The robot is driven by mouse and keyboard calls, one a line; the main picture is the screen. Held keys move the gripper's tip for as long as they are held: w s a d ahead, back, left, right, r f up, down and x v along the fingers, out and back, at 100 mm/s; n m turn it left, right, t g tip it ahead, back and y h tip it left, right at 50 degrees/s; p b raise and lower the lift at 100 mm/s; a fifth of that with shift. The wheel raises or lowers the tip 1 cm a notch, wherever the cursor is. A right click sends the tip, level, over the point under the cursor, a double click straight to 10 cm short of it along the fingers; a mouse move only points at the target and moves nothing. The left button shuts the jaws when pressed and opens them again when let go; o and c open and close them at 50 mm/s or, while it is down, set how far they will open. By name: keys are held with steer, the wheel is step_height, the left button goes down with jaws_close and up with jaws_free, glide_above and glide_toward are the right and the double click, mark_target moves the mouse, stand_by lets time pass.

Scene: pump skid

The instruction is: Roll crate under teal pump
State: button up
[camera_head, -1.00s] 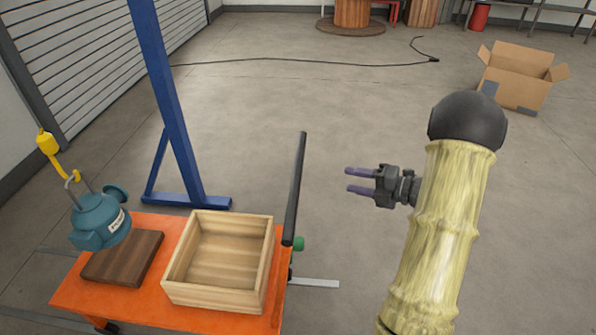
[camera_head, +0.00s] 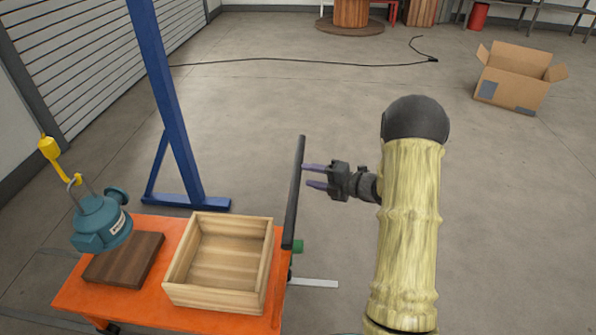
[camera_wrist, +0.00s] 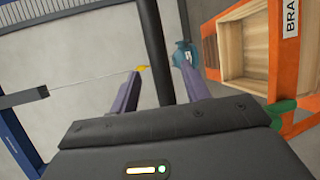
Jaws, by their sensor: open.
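The teal pump (camera_head: 101,222) hangs from a yellow hook (camera_head: 52,158) at the left, over or just above a dark wooden board on the orange cart (camera_head: 178,298). The open wooden crate (camera_head: 218,262) sits on the cart to the right of the board. The cart's black handle bar (camera_head: 294,195) rises at its right end. My gripper (camera_head: 307,176) is open and empty, its fingers pointing left at the bar. In the wrist view the bar (camera_wrist: 156,50) stands between the two fingers (camera_wrist: 160,95), with the crate (camera_wrist: 243,48) at upper right. Contact with the bar cannot be told.
A blue gantry post (camera_head: 168,100) with its foot stands behind the cart. The dark board (camera_head: 124,259) lies on the cart's left part. A black cable (camera_head: 300,60) crosses the floor; a cardboard box (camera_head: 518,78) stands far right. Floor between is clear.

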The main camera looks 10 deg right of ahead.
mark_target(297, 174)
steer(key=x, duration=0.4)
steer(key=shift+w+a+p, duration=0.1)
steer(key=shift+a+p, duration=0.1)
steer(key=shift+p, duration=0.1)
steer(key=shift+w+a+f, duration=0.1)
steer(key=shift+w+a, duration=0.05)
steer(key=shift+a, duration=0.25)
steer(key=shift+d, duration=0.1)
steer(key=shift+c, duration=0.2)
jaws_close()
